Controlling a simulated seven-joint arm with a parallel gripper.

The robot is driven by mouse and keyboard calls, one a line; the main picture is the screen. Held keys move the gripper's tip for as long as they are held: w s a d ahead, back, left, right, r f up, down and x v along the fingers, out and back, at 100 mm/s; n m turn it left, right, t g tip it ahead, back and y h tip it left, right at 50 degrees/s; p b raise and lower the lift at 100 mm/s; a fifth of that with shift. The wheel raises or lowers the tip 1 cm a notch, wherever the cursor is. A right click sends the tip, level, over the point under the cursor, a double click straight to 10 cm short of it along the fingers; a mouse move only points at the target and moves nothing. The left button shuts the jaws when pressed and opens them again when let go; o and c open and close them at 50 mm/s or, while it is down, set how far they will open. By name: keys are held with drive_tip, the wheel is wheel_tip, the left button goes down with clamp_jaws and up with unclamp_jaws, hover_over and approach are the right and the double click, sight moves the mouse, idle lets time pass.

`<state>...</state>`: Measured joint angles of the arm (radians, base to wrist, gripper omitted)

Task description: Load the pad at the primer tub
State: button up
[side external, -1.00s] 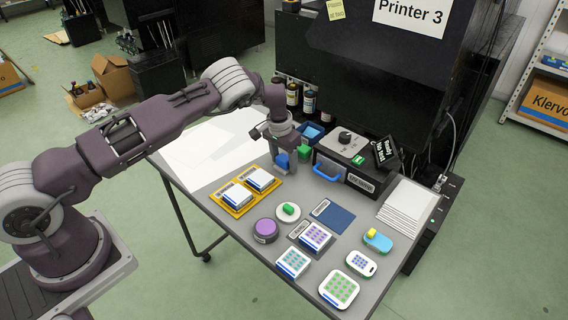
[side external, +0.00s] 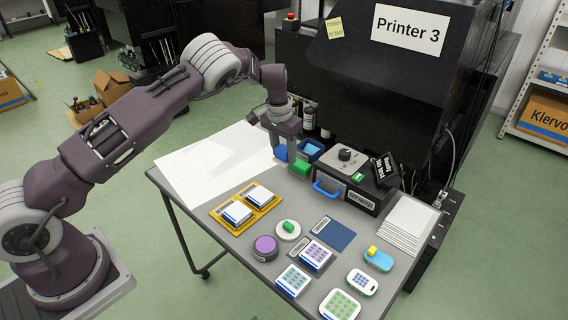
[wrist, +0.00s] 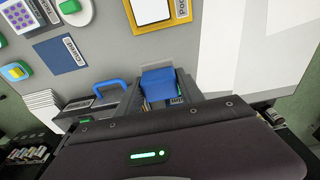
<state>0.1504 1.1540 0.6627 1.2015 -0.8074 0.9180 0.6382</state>
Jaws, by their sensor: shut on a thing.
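My gripper (side external: 284,138) points down at the back of the table, shut on a blue block (side external: 281,152). In the wrist view the blue block (wrist: 158,80) sits between the two fingers. It appears held above the table, though its underside is hidden. A green block (side external: 299,168) stands just below and right of the gripper; I cannot tell whether it touches anything held. A dark blue tub with a light blue inside (side external: 311,147), seemingly the primer tub, stands just right of the gripper. Its label is not readable.
A dark case (side external: 352,190) with a blue handle stands right of the tub. A yellow tray (side external: 263,212) holds two white-and-blue blocks. A purple round pot (side external: 265,248), a white dish (side external: 288,229) and several patterned pads fill the front. White sheets (side external: 212,158) cover the back left.

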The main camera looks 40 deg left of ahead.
drive_tip(key=o, duration=0.7)
drive_tip(key=c, duration=0.6)
drive_tip(key=shift+o, duration=0.2)
drive_tip(key=shift+s+d, duration=0.2)
drive_tip(key=shift+d, duration=0.05)
drive_tip(key=s+d, duration=0.4)
drive_tip(key=s, duration=0.3)
drive_tip(key=s+d, duration=0.4)
drive_tip(key=s, duration=0.3)
drive_tip(key=s+d, duration=0.4)
drive_tip(key=s, duration=0.3)
drive_tip(key=shift+d, duration=0.15)
drive_tip(key=shift+w+f, duration=0.1)
drive_tip(key=shift+f, duration=2.75)
